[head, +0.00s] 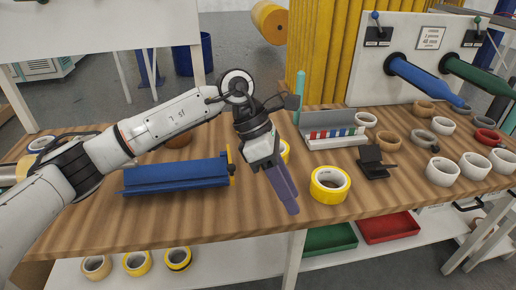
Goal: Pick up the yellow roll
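A yellow roll (321,194) with a white core lies flat on the wooden table, right of my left gripper. Another yellow piece (285,150), probably a roll, is mostly hidden behind my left gripper's wrist. My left gripper (291,205) points down over the table with its bluish fingers left of the clear yellow roll and apart from it in the picture. The fingers lie close together in this view, and I cannot tell whether there is a gap. Nothing shows between them. My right gripper is not in view.
A blue trough (175,177) lies left of the gripper. A grey box (335,122) and a black stand (373,163) are behind and to the right. Several white, tan and red rolls fill the table's right side. Yellow rolls (137,271) sit on the lower shelf.

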